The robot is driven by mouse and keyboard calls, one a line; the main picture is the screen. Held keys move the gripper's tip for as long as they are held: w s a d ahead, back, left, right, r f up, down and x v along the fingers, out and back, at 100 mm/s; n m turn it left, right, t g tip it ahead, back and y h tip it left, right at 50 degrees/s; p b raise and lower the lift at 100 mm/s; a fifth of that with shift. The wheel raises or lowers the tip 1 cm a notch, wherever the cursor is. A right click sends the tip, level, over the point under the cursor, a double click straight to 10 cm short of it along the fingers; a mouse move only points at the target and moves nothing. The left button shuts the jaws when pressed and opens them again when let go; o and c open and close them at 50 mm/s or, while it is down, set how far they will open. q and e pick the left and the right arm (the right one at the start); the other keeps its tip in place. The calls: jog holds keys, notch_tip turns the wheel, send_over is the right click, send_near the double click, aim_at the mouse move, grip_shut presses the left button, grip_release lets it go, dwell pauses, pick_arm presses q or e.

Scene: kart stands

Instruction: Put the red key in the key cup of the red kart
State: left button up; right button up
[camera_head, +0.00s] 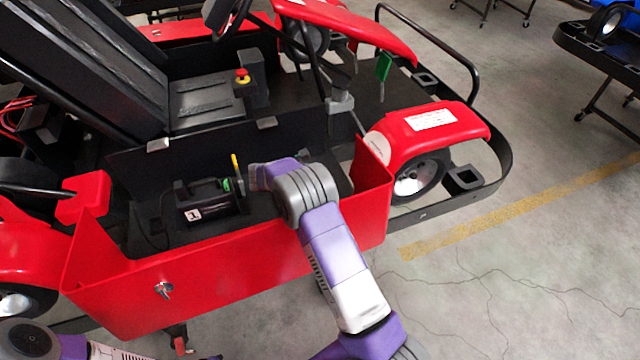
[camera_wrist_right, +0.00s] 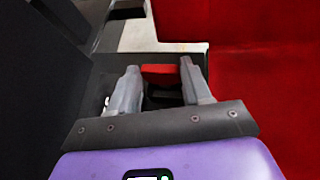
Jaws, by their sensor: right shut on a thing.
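The red kart (camera_head: 235,277) fills the left and middle of the head view. My right arm reaches over its red side wall into the dark bay behind it. In the right wrist view my right gripper (camera_wrist_right: 160,69) is shut on a small red thing, which I take to be the red key (camera_wrist_right: 160,70). A black part shows just below it between the fingers; I cannot tell whether it is the key cup. In the head view my wrist hides the fingers and the key. My left gripper is out of view; only part of that arm shows at the bottom left.
A black box (camera_head: 203,203) with a yellow upright part sits in the bay. The red fender (camera_head: 432,125) and black bumper rail lie to the right. Open floor lies at the right.

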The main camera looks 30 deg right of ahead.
jog(key=shift+f, duration=1.95)
jog(key=shift+f+b, duration=0.25)
jog(key=shift+b, duration=0.15)
jog(key=o, duration=0.7)
jog(key=shift+r, duration=0.1)
jog(key=shift+r, duration=0.1)
jog(key=shift+r+p, duration=0.2)
jog(key=shift+p, duration=0.3)
jog(key=v, duration=1.2)
jog(key=shift+f, duration=0.15)
